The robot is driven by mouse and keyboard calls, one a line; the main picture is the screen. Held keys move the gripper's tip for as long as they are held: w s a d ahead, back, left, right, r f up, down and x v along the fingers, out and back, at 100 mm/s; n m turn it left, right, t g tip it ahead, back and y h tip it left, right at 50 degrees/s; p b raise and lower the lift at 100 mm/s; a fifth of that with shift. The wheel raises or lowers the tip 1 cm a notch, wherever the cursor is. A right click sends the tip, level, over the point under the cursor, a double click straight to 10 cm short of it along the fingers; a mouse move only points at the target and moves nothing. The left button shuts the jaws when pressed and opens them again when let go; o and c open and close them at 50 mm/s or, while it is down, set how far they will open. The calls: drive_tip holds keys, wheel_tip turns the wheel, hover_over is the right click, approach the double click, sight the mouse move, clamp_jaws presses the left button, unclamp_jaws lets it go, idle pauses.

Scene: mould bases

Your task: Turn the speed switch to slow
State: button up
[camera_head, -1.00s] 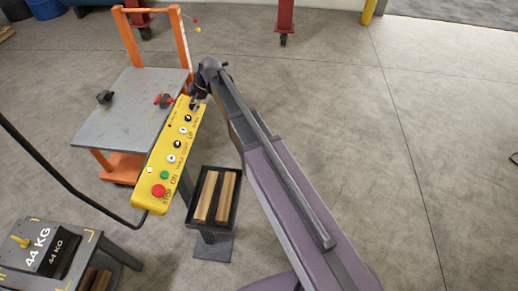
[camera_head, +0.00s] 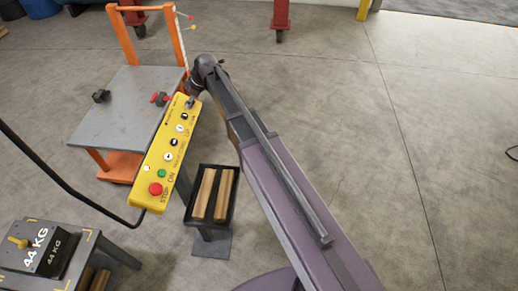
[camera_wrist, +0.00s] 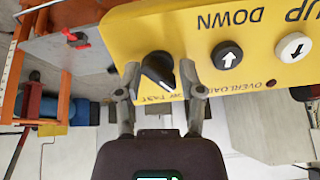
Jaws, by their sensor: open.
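The speed switch is a black rotary knob (camera_wrist: 158,70) at the end of the yellow control panel (camera_wrist: 205,20). In the wrist view the panel appears upside down, and the knob's pointer is tilted. A small speed label (camera_wrist: 157,97) is beside the knob, partly covered, with "FAST" readable. My gripper (camera_wrist: 160,78) is open, with one fingertip on each side of the knob; whether they touch it I cannot tell. In the head view my gripper (camera_head: 190,100) is at the far end of the panel (camera_head: 172,150) and hides the switch.
Green (camera_head: 161,174) and red (camera_head: 155,188) buttons are at the panel's near end. A grey lift table (camera_head: 118,115) stands left, and a tray of wooden bars (camera_head: 202,225) is below right.

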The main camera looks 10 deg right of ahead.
drive_tip(key=m, duration=0.5)
drive_tip(key=shift+r+m, duration=0.15)
drive_tip(key=shift+m, duration=0.15)
drive_tip(key=p+v, duration=1.3)
drive_tip(key=v, duration=0.1)
drive_tip(key=s+d+f+m+h+b, duration=0.2)
drive_tip(key=s+d+f+m+b, duration=0.1)
drive_tip(key=s+d+f+b, duration=0.4)
drive_tip(key=s+d+f+m+g+h+b, duration=0.1)
drive_tip(key=s+d+f+m+h+b, duration=0.1)
drive_tip(key=s+d+f+b, duration=0.5)
drive_tip(key=s+f+m+b, duration=0.1)
drive_tip(key=s+f+b, duration=0.4)
drive_tip(key=s+f, duration=0.1)
drive_tip(key=shift+d+f+g+h, duration=0.25)
drive_tip(key=shift+f+g+h, duration=0.05)
drive_tip(key=shift+f, duration=0.05)
idle(0.5)
drive_tip(key=shift+s, duration=0.1)
drive_tip(key=s+d, duration=0.1)
drive_tip(key=s+d+m, duration=0.1)
drive_tip(key=s, duration=0.1)
drive_tip(key=shift+h, duration=0.3)
